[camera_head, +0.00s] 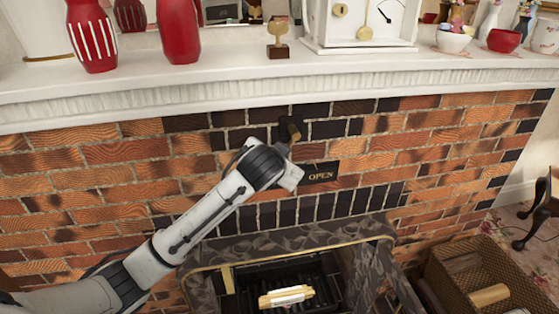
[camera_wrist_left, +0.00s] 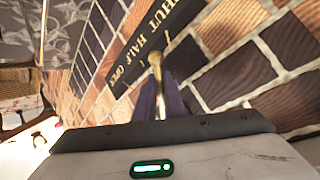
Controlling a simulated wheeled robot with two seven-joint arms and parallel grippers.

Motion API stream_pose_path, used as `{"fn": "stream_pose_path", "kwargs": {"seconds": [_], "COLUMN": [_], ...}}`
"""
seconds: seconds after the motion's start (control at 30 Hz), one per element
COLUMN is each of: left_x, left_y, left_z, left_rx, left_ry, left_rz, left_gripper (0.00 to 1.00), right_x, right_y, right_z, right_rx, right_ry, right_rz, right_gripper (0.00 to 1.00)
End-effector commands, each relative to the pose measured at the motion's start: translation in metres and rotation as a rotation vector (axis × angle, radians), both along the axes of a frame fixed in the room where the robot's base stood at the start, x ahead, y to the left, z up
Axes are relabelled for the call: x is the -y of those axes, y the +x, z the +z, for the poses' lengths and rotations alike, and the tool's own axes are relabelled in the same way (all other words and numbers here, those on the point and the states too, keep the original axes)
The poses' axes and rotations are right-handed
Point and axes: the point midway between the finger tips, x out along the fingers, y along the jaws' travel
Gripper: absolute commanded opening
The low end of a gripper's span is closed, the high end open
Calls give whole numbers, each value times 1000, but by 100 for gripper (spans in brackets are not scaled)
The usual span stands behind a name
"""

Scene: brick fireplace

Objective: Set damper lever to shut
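The damper lever (camera_head: 294,132) is a brass rod on a small black plate in the brick below the mantel. In the left wrist view its round brass end (camera_wrist_left: 156,60) shows in front of a black label plate (camera_wrist_left: 150,38) with gold words, SHUT partly cut off, HALF and OPEN. In the head view only OPEN (camera_head: 320,173) is readable; my left gripper hides the rest. My left gripper (camera_wrist_left: 160,102) has its dark fingers close on both sides of the brass lever, apparently shut on it. Which word the lever points to is unclear. My right gripper is not in view.
The white mantel shelf (camera_head: 230,87) juts out above, with red vases (camera_head: 180,30), a clock (camera_head: 360,25) and bowls on it. The fireplace opening with a stone surround (camera_head: 205,290) lies below. A wicker basket (camera_head: 450,290) stands at the lower right.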

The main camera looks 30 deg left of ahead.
Motion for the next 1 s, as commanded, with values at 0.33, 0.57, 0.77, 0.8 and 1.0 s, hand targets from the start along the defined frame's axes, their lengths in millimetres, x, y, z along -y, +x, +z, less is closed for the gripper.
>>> {"fn": "stream_pose_path", "kwargs": {"seconds": [0.33,0.57,0.77,0.8,1.0], "left_x": [0,5,17,20,29], "left_y": [0,-12,-44,-50,-74], "left_z": [0,8,29,33,49], "left_rx": [0,2,3,3,2], "left_ry": [-1,-2,-2,-2,-2], "left_rz": [1,-2,-3,-4,-2], "left_gripper": [28,28,28,28,28], "right_x": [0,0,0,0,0], "right_y": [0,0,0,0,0], "right_z": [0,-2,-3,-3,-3], "right_rx": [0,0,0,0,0], "right_ry": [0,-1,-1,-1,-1], "right_rz": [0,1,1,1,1], "right_gripper": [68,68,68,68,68]}}
